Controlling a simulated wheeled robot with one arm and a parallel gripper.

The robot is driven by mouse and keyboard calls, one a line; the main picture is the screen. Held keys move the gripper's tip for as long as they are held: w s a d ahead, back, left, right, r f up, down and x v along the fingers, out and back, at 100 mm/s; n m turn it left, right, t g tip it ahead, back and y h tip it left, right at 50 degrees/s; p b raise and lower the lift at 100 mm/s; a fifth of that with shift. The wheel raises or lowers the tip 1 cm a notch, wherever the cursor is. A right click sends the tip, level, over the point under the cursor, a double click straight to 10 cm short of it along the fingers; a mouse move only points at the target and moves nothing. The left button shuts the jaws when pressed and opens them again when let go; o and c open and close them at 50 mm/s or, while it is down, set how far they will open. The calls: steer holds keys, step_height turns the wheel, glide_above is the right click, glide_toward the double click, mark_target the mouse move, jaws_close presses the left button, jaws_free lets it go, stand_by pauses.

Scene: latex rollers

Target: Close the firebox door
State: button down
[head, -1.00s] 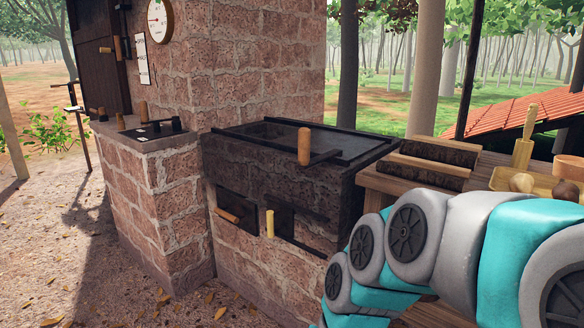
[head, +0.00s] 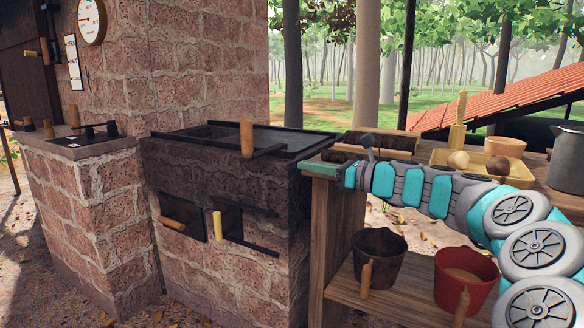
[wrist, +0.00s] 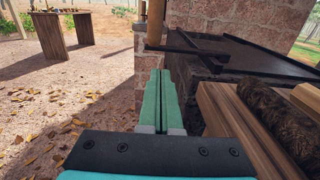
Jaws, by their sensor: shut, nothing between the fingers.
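The brick stove (head: 215,270) has a dark front opening with metal parts around it. A dark door panel (head: 229,221) with an upright pale yellow handle (head: 217,225) sits between two horizontal rails. Left of it a wooden handle (head: 172,223) sticks out at the dark opening (head: 193,210). I cannot tell which part is the firebox door or how far it stands open. My gripper (head: 316,169), with green fingers, is shut and empty at the bench's left end, right of the stove and apart from the handles. Its fingers also show in the wrist view (wrist: 158,80).
A wooden bench (head: 335,205) carries logs (head: 375,145), a yellow tray (head: 478,163) and a grey pot (head: 567,165). Its lower shelf holds a dark bucket (head: 379,255) and a red bucket (head: 464,280). The stove's top lid has an upright wooden handle (head: 247,138). Leafy ground lies left in the wrist view.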

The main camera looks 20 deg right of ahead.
mark_target(255, 157)
steer(key=b+x, duration=0.1)
steer(key=x, duration=1.2)
steer(key=shift+s+f, duration=0.1)
steer(key=shift+a, duration=0.1)
